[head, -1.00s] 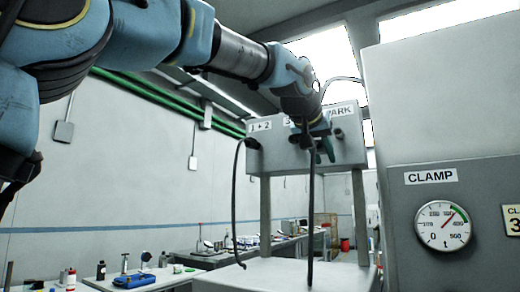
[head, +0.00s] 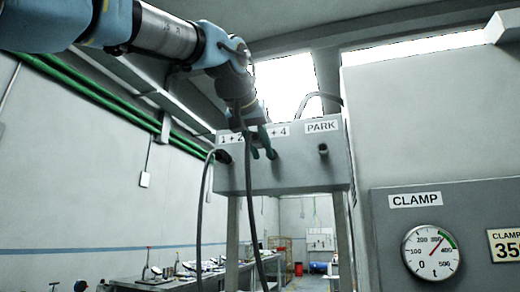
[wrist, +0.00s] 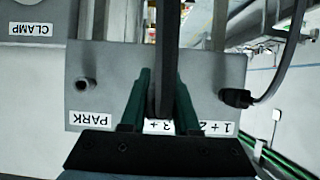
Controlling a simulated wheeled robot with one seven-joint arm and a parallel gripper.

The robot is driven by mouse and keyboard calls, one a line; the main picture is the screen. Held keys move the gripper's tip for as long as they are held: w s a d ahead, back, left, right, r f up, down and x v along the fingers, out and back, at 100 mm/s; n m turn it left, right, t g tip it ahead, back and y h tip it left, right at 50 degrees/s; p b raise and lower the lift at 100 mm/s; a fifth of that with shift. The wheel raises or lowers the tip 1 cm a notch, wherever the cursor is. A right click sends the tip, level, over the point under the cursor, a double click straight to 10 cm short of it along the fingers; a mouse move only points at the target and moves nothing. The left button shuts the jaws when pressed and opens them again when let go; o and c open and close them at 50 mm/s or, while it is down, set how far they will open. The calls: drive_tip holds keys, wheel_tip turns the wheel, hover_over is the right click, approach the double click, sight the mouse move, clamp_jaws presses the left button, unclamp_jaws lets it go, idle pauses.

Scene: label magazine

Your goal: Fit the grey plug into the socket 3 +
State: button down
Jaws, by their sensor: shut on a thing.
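My gripper (head: 263,152) has its green fingers shut on the plug, in front of the grey socket box (head: 305,172). In the wrist view my gripper (wrist: 161,80) has a dark grey plug (wrist: 164,98) between its fingers, with a dark cable running away from it. In the head view the cable (head: 256,225) hangs down in front of the box. The 3 + 4 label (head: 284,131) is partly covered by my gripper. The socket under it is mostly hidden, and I cannot tell whether the plug touches it.
A black plug (head: 222,157) with a hanging cable sits in the 1 + 2 socket at left. The PARK socket (head: 323,149) at right has no cable. A large cabinet with a CLAMP gauge (head: 431,251) stands at right. A workbench is behind.

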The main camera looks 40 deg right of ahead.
drive_tip(key=shift+w+d+p, duration=0.45)
drive_tip(key=shift+w+d, duration=0.05)
drive_tip(key=shift+d, duration=0.3)
drive_tip(key=shift+w+d+p, duration=0.4)
drive_tip(key=shift+w+d, duration=0.05)
drive_tip(key=shift+d, duration=0.3)
drive_tip(key=shift+w+d+p, duration=0.45)
drive_tip(key=shift+w+d, duration=0.05)
drive_tip(key=shift+d, duration=0.3)
drive_tip(key=shift+w+d+p, duration=0.5)
drive_tip(key=shift+d, duration=0.25)
idle(0.6)
drive_tip(key=shift+s+a+b, duration=0.35)
drive_tip(key=shift+a, duration=0.2)
drive_tip(key=shift+w+d+p, duration=0.5)
drive_tip(key=shift+d+p, duration=0.1)
drive_tip(key=shift+d, duration=0.15)
idle(1.4)
drive_tip(key=c, duration=0.6)
unclamp_jaws()
drive_tip(key=shift+a, duration=0.1)
drive_tip(key=b+v, duration=0.3)
drive_tip(key=v, duration=0.7)
drive_tip(key=shift+s+a+r, duration=0.15)
drive_tip(key=shift+s+a, duration=0.05)
drive_tip(key=shift+a, duration=0.1)
